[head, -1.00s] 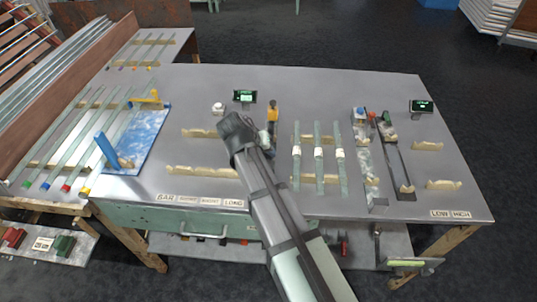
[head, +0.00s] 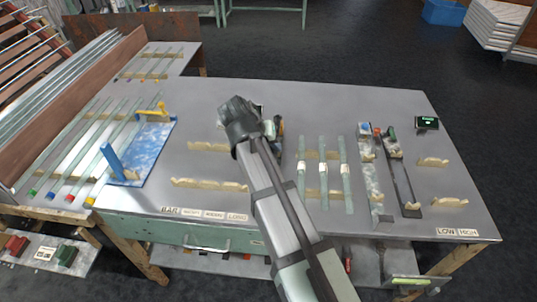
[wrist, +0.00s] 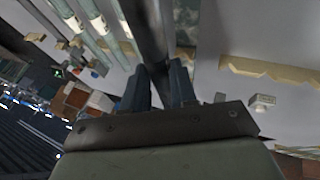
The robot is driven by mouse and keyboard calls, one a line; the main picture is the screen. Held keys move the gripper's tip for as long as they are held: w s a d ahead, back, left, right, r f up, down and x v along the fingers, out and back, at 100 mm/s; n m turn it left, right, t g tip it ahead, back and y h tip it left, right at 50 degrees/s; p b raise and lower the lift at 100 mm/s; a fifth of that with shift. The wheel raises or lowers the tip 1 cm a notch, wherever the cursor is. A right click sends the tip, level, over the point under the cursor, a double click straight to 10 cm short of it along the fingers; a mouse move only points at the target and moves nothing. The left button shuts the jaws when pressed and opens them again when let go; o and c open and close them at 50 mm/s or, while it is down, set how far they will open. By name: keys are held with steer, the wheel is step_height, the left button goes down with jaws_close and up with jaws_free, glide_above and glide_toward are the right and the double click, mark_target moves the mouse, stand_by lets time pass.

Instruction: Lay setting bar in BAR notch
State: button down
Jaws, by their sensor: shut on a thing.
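My gripper (head: 238,122) is above the middle of the table, behind the wooden notched rests. In the wrist view its two fingers (wrist: 164,88) are closed on a long dark bar (wrist: 148,35), which I take as the setting bar. In the head view the bar is hidden by my gripper and arm. The front rest (head: 208,184) and back rest (head: 207,147) lie left of my arm, with notches along their tops. The BAR label (head: 171,210) is at the front edge, below the left end of the front rest. The bar is apart from these rests.
Several glass tubes with white labels (head: 323,170) lie on rests right of my arm. The tabletop between board and rests is clear.

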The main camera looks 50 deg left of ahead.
steer(key=shift+s+a+r, duration=0.15)
steer(key=shift+r, duration=0.2)
steer(key=s+a+r+n, duration=0.2)
steer(key=s+a, duration=1.8)
steer(key=a, duration=0.3)
steer(key=shift+d+f+m+t, duration=0.15)
steer(key=shift+f+m, duration=0.2)
steer(key=shift+f, duration=1.35)
steer(key=shift+d+f+m+t, duration=0.15)
steer(key=shift+f+m, duration=0.15)
steer(key=shift+f, duration=1.4)
steer(key=shift+d+f+m, duration=0.15)
steer(key=shift+f+m, duration=0.2)
steer(key=shift+f, duration=1.35)
steer(key=shift+f, duration=0.6)
steer(key=c, duration=0.9)
jaws_free()
steer(key=shift+h, duration=0.3)
